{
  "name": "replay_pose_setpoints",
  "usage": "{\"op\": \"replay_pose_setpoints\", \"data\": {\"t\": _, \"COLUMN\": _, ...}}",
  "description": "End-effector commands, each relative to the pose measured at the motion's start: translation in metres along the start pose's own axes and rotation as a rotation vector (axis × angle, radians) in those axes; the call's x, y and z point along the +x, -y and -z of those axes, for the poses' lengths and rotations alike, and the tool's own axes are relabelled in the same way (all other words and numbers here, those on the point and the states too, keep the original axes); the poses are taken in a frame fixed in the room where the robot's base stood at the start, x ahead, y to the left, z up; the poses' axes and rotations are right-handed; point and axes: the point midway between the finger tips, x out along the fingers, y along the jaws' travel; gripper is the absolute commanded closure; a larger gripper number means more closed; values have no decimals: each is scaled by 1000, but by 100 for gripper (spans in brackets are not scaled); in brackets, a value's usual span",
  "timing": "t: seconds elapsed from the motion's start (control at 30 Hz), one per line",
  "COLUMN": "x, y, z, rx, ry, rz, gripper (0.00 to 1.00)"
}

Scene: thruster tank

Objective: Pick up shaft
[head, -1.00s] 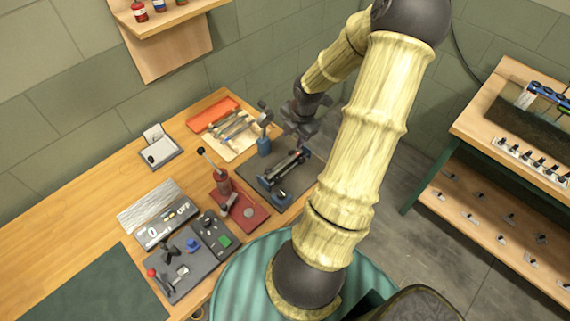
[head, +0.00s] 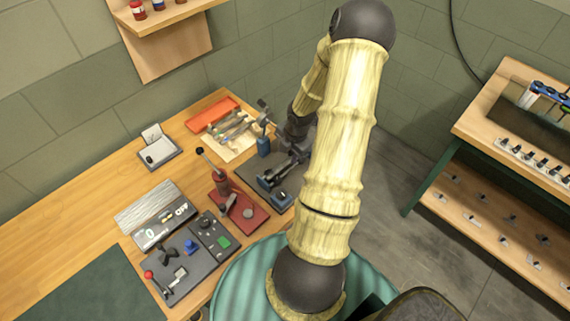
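A long dark fixture (head: 278,178) with a bar-like part along it lies on the dark mat at the right end of the workbench. This bar may be the shaft, but it is too small to tell. My gripper (head: 284,141) is at the far end of this fixture, low over the mat. My wrist and forearm hide part of the gripper and the fixture's far end. Whether the fingers are open, or touch anything, cannot be seen.
A blue-based post (head: 263,146) stands close left of my gripper. A red-based press (head: 240,212), a grey control panel (head: 190,258), a tool sheet (head: 234,139) and an orange tray (head: 212,114) share the bench. A shelved table (head: 480,140) stands right, across open floor.

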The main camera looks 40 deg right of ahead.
Motion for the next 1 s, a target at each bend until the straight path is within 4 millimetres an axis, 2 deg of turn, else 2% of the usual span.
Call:
{"op": "replay_pose_setpoints", "data": {"t": 0.4, "x": 47, "y": 3, "z": 4, "rx": 0, "ry": -1, "rz": 2, "gripper": 60}}
{"op": "replay_pose_setpoints", "data": {"t": 1.0, "x": 50, "y": 3, "z": 4, "rx": 0, "ry": 0, "rz": 1, "gripper": 60}}
